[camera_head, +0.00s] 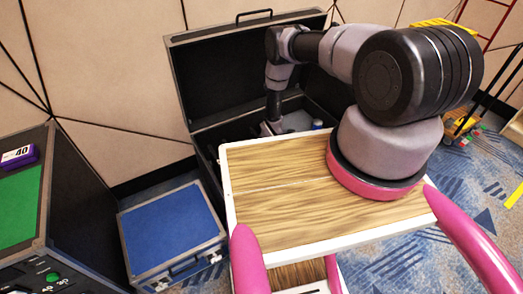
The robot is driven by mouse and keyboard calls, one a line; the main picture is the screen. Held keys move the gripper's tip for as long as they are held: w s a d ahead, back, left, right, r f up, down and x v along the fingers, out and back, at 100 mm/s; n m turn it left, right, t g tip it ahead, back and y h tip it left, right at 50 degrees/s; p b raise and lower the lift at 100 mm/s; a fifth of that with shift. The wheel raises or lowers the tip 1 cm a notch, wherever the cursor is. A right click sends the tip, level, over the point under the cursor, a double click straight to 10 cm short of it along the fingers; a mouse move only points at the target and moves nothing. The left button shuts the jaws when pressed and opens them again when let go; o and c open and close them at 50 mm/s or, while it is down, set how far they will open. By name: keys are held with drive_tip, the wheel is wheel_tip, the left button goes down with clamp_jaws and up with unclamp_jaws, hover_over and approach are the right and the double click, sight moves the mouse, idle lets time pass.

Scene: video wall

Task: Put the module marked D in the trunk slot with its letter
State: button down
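The trunk (212,97) is a large black case with silver edges, its lid standing open against the back wall. My arm reaches over and down into it, so my gripper (270,128) is low inside the trunk opening. The gripper is small and partly hidden, and I cannot tell whether its fingers are open or shut or hold anything. A grey piece and a small blue-topped piece (317,124) show beside it in the trunk. No letter can be read, so I cannot pick out the module marked D or its slot. My wooden top hides the trunk's front part.
A closed blue case (168,232) stands on the floor left of my body. At the left is a dark console with a green panel (18,205) and a purple box marked 40 (19,157). Colourful small items (462,128) lie at the right. Patterned blue carpet is free at the right.

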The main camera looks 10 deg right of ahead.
drive_tip(key=shift+f, duration=0.5)
idle(0.7)
drive_tip(key=shift+c, duration=1.2)
unclamp_jaws()
drive_tip(key=shift+r, duration=4)
